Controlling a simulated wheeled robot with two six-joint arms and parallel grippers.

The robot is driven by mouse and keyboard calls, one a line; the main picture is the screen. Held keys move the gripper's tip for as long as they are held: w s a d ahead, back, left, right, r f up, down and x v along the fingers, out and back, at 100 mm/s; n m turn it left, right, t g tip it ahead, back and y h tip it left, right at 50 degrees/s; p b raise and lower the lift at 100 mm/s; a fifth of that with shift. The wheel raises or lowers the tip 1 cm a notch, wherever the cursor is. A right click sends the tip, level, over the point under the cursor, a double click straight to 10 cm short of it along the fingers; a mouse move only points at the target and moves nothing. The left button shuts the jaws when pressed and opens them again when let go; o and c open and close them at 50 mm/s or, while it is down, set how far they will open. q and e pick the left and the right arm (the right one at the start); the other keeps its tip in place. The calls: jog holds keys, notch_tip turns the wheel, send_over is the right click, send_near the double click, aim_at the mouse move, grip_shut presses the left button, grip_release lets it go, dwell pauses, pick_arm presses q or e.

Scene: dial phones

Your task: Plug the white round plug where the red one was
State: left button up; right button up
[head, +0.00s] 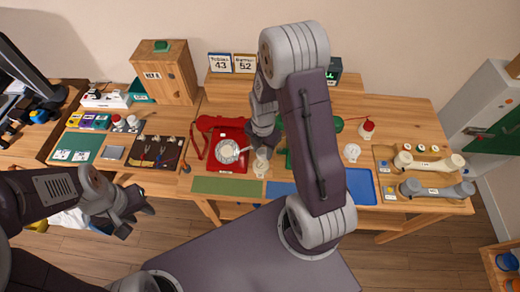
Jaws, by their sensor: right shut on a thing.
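My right gripper (262,146) is shut, low over the table just right of the red dial phone (215,160). A small pale round piece (261,163) shows right under its fingertips and looks like the white round plug. The fingers partly hide it, and I cannot tell whether it sits in a socket. A red-topped round piece (367,128) stands on the table right of my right arm. Another white round piece (352,152) stands below it. My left gripper (132,212) is open and empty, in front of the table's left part.
A green phone is mostly hidden behind my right arm; its green end (338,124) shows. A green mat (227,186) and a blue mat (361,186) lie along the front edge. A wooden box (164,72) stands back left.

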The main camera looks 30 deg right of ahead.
jog(key=f+b, duration=0.2)
jog(key=f, duration=0.1)
jog(key=f+b, duration=0.1)
jog(key=b, duration=0.1)
jog(key=shift+w+a+f, duration=0.1)
jog(key=shift+a+f, duration=0.2)
jog(key=shift+a, duration=0.1)
jog(key=shift+d+f+b, duration=0.15)
jog(key=shift+f+b, duration=0.25)
jog(key=shift+r, duration=0.1)
jog(key=shift+p, duration=0.5)
dwell(0.5)
jog(key=shift+f+b, duration=0.55)
jog(key=shift+f, duration=0.2)
jog(key=shift+r, duration=0.1)
